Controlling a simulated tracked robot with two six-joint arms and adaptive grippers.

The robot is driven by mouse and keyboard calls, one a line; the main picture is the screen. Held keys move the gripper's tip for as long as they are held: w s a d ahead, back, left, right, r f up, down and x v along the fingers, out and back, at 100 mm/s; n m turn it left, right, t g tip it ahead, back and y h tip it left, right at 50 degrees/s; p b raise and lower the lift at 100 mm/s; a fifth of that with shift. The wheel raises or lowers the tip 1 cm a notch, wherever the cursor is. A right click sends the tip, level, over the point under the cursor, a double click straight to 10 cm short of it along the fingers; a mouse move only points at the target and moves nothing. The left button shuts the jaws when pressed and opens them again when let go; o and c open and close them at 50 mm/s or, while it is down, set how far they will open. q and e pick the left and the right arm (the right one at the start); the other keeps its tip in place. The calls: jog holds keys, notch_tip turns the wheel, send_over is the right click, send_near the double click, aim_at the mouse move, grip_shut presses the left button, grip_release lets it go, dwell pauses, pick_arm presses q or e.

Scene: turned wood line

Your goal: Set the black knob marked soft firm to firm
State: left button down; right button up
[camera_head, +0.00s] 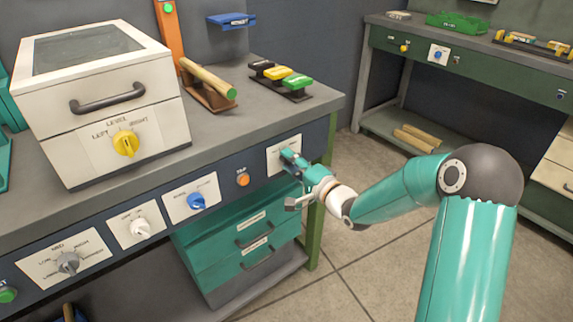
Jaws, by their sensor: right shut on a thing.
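My right gripper (291,159) is at the rightmost plate (273,163) on the front of the workbench, its fingers closed at the plate's face. The gripper covers the black knob there, so neither the knob nor its pointer shows. The lettering on this plate is too small and too covered to read. My right arm reaches in from the lower right. My left gripper is not in view.
Left along the same panel are an orange button (243,180), a blue knob (196,201), a white knob (140,228) and a grey knob (67,263). Teal drawers (222,250) with dark handles stand below. A cream box (98,95) with a yellow knob stands on the bench.

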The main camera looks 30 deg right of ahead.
jog(key=shift+f, duration=0.15)
jog(key=o, duration=1.1)
jog(key=shift+d, duration=0.1)
jog(key=shift+o, duration=0.2)
jog(key=s, duration=1.2)
jog(key=shift+d, duration=0.4)
